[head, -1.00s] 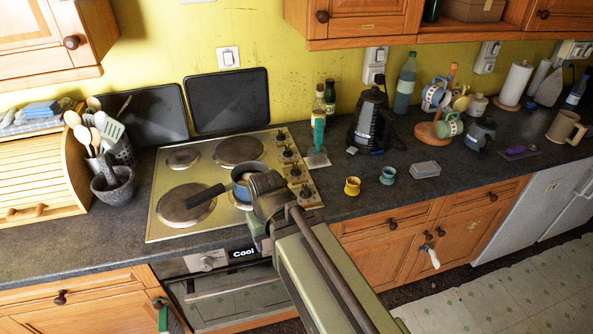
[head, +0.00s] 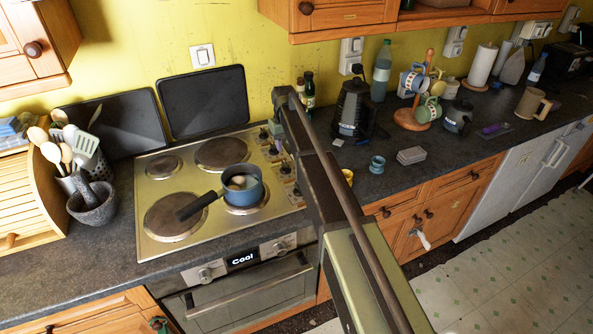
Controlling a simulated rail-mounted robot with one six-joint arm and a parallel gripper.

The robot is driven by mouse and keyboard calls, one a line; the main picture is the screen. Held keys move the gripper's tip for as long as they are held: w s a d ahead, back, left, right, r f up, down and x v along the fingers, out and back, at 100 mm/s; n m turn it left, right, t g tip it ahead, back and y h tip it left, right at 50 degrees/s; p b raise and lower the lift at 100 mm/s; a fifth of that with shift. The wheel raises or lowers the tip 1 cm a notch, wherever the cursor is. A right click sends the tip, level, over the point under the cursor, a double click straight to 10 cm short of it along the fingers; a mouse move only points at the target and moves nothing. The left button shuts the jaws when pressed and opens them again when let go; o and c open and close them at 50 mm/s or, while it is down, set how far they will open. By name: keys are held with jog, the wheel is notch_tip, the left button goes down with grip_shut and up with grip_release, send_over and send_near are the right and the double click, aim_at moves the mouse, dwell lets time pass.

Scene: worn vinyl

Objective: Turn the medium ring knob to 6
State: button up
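The hob (head: 205,185) is a steel plate with several dark rings and a column of dark knobs along its right side. The visible knobs include a far one (head: 263,134), one below it (head: 272,150), and a near one (head: 297,191). Which one serves the medium ring, and their settings, are too small to read. A blue saucepan (head: 243,188) stands on the front right ring. My arm (head: 325,185) reaches up from the lower right, its far end (head: 286,94) over the hob's back right edge by the knobs. My gripper's fingers cannot be made out, so their opening and any contact are hidden.
A dark kettle (head: 352,108), a blue cup (head: 377,165) and a grey box (head: 411,156) stand right of the hob. A yellow cup (head: 347,176) is partly behind my arm. Bottles (head: 308,92) stand near the wall. The oven front (head: 250,290) is below.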

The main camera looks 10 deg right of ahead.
aim_at(285, 163)
jog(key=shift+s, duration=0.15)
notch_tip(285, 163, down, 8)
jog(key=b, duration=0.8)
jog(key=shift+a, duration=0.1)
